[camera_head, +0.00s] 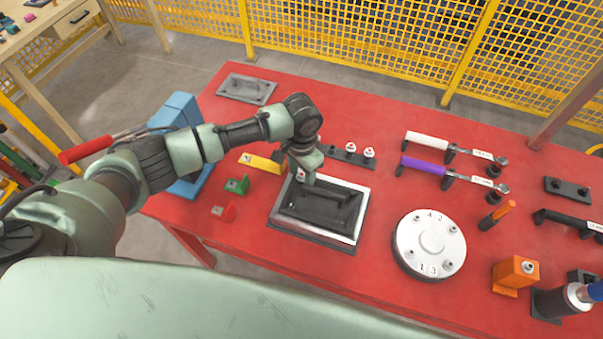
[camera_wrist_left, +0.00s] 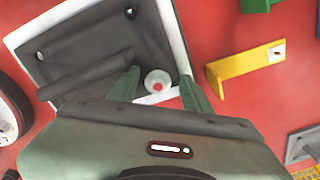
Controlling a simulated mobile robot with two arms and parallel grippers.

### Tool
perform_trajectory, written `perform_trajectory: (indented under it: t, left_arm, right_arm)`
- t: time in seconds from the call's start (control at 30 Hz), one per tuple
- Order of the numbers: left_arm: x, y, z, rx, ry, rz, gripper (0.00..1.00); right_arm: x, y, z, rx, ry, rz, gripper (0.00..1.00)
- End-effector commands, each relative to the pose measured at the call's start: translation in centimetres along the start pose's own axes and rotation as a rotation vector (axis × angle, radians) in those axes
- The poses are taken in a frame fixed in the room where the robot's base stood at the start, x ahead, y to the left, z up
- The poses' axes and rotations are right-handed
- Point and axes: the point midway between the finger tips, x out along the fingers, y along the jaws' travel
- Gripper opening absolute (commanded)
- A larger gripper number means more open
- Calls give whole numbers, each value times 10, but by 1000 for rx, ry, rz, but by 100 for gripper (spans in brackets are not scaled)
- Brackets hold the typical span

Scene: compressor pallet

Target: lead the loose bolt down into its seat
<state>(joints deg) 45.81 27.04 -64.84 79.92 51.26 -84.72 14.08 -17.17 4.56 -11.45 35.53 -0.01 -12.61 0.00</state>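The loose bolt has a round white head with a red centre; it shows in the left wrist view (camera_wrist_left: 158,82) at a corner of the dark cover plate (camera_wrist_left: 90,50). In the head view the plate (camera_head: 325,208) lies in a light metal frame on the red table, and a bit of the bolt head (camera_head: 301,175) shows below my gripper. My left gripper (camera_head: 303,172) points down over the plate's far left corner. In the left wrist view its green fingers (camera_wrist_left: 160,85) stand apart on either side of the bolt head, with small gaps. The bolt's shank is hidden.
A black rack (camera_head: 347,154) with several white-headed bolts stands just right of my gripper. A round numbered flange (camera_head: 430,245) and torque wrenches (camera_head: 425,140) lie to the right.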

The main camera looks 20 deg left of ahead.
Motion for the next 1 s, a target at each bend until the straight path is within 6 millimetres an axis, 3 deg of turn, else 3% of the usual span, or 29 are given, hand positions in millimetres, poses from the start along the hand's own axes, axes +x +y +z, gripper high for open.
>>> perform_trajectory:
  t: [0.27, 0.7, 1.0]
  left_arm:
    - [1, 4, 1, 4, -3, 6, 54]
    - [-65, 0, 0, 1, 3, 2, 54]
    - [-78, 0, 1, 0, 0, 3, 54]
  right_arm:
    - [1, 0, 0, 0, 0, 0, 36]
    - [14, 0, 2, 0, 0, 0, 36]
    - [15, 0, 2, 0, 0, 0, 36]
